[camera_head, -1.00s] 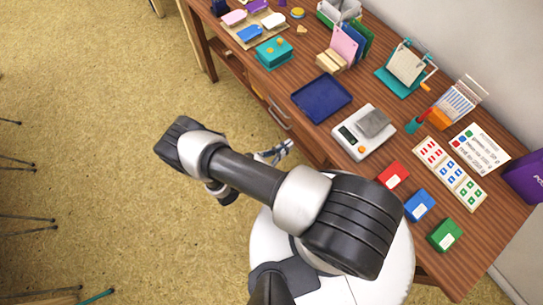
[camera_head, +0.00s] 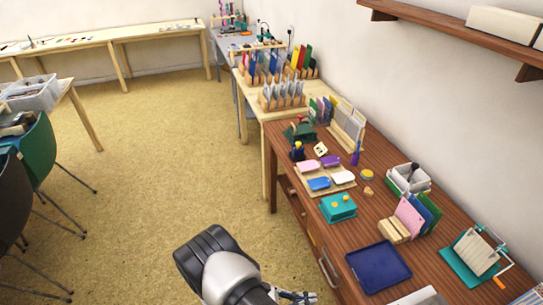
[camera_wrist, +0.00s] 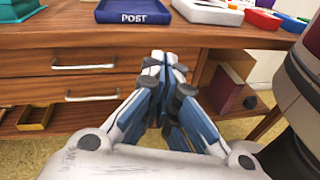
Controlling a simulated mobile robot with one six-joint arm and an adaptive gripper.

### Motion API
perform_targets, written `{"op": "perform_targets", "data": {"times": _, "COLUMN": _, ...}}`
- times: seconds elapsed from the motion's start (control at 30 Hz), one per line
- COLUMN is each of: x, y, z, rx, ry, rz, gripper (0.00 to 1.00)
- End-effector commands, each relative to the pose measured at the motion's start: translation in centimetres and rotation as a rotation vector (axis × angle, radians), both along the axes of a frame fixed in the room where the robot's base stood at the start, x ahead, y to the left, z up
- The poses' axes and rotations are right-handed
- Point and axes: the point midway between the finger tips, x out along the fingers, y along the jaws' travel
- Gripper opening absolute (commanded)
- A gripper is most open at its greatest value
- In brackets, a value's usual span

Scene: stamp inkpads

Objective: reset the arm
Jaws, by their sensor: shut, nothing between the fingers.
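My gripper (camera_wrist: 165,72) is in the middle of the wrist view, its fingers closed together with nothing between them. It points at the front of the wooden desk, below the desk top. In the head view my gripper (camera_head: 298,297) shows at the bottom edge, partly cut off, beside the desk's drawers. My arm's dark and silver links stand at the bottom centre of the head view, over the floor.
The wooden desk (camera_head: 343,219) fills the right side, with a blue tray (camera_head: 378,267), a teal box (camera_head: 338,207) and inkpads on a board (camera_head: 341,188). Drawers (camera_wrist: 83,60) face my gripper. Open floor (camera_head: 150,200) lies left. Chairs (camera_head: 40,155) stand far left.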

Motion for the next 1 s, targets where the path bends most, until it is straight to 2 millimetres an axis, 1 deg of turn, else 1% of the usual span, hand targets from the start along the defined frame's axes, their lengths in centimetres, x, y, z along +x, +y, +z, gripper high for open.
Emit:
{"op": "perform_targets", "data": {"times": 0.03, "x": 0.8, "y": 0.3, "z": 2.3, "rx": 0.056, "ry": -0.034, "rz": -0.061, "gripper": 0.00}}
{"op": "perform_targets", "data": {"times": 0.17, "x": 1.8, "y": 0.5, "z": 7.2, "rx": 0.182, "ry": -0.107, "rz": -0.201, "gripper": 0.00}}
{"op": "perform_targets", "data": {"times": 0.2, "x": 2.0, "y": 0.5, "z": 8.7, "rx": 0.223, "ry": -0.131, "rz": -0.242, "gripper": 0.00}}
{"op": "perform_targets", "data": {"times": 0.27, "x": 2.1, "y": 0.4, "z": 10.9, "rx": 0.282, "ry": -0.168, "rz": -0.303, "gripper": 0.00}}
{"op": "perform_targets", "data": {"times": 0.3, "x": 2.2, "y": 0.2, "z": 12.4, "rx": 0.322, "ry": -0.194, "rz": -0.343, "gripper": 0.00}}
{"op": "perform_targets", "data": {"times": 0.47, "x": 1.8, "y": -0.5, "z": 18.1, "rx": 0.484, "ry": -0.304, "rz": -0.494, "gripper": 0.00}}
{"op": "perform_targets", "data": {"times": 0.5, "x": 1.6, "y": -0.8, "z": 19.5, "rx": 0.525, "ry": -0.333, "rz": -0.531, "gripper": 0.00}}
{"op": "perform_targets", "data": {"times": 0.7, "x": -0.2, "y": -2.0, "z": 25.7, "rx": 0.730, "ry": -0.490, "rz": -0.695, "gripper": 0.00}}
{"op": "perform_targets", "data": {"times": 0.9, "x": -2.9, "y": -3.1, "z": 30.9, "rx": 0.937, "ry": -0.668, "rz": -0.833, "gripper": 0.00}}
{"op": "perform_targets", "data": {"times": 1.0, "x": -4.4, "y": -3.5, "z": 33.1, "rx": 1.041, "ry": -0.764, "rz": -0.891, "gripper": 0.00}}
